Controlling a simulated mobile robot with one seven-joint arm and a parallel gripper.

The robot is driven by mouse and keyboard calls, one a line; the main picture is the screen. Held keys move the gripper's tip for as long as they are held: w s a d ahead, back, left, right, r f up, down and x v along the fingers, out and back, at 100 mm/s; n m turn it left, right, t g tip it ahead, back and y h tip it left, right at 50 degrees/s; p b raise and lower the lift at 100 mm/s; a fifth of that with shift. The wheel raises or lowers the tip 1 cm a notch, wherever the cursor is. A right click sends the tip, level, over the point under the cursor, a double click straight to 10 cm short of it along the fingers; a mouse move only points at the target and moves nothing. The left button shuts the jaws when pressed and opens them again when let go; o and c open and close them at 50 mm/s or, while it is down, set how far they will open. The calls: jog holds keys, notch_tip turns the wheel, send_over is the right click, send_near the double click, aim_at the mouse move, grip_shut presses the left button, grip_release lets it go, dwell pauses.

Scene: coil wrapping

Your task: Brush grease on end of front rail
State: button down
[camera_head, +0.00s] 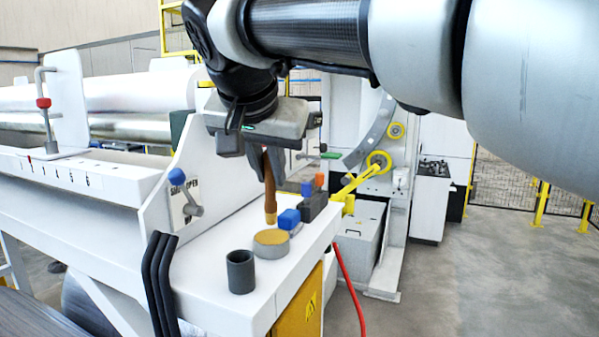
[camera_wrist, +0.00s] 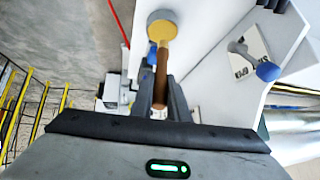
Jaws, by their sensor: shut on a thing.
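My gripper (camera_head: 268,160) is shut on a brown-handled brush (camera_head: 270,192), which hangs upright with its tip down at a round grease tin (camera_head: 271,243). The tin has a grey side and a yellowish top and stands on the white bench. In the wrist view the brush (camera_wrist: 161,68) lies between my fingers, its yellow tip overlapping the grey tin (camera_wrist: 159,17). I cannot tell whether the tip touches the grease. A white rail (camera_head: 110,170) with numbered marks runs along the left; I cannot tell which end is the front rail's.
A dark grey cup (camera_head: 240,271) stands left of the tin. A blue block (camera_head: 289,218) and a dark holder with coloured pieces (camera_head: 314,203) stand to its right. A blue-knobbed lever (camera_head: 183,190) sits on the white side plate. Black hoses (camera_head: 160,285) hang in front.

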notch_tip(320, 180, up, 2)
jog(key=shift+r+p, duration=0.25)
jog(key=shift+p, duration=0.55)
jog(key=shift+r, duration=0.95)
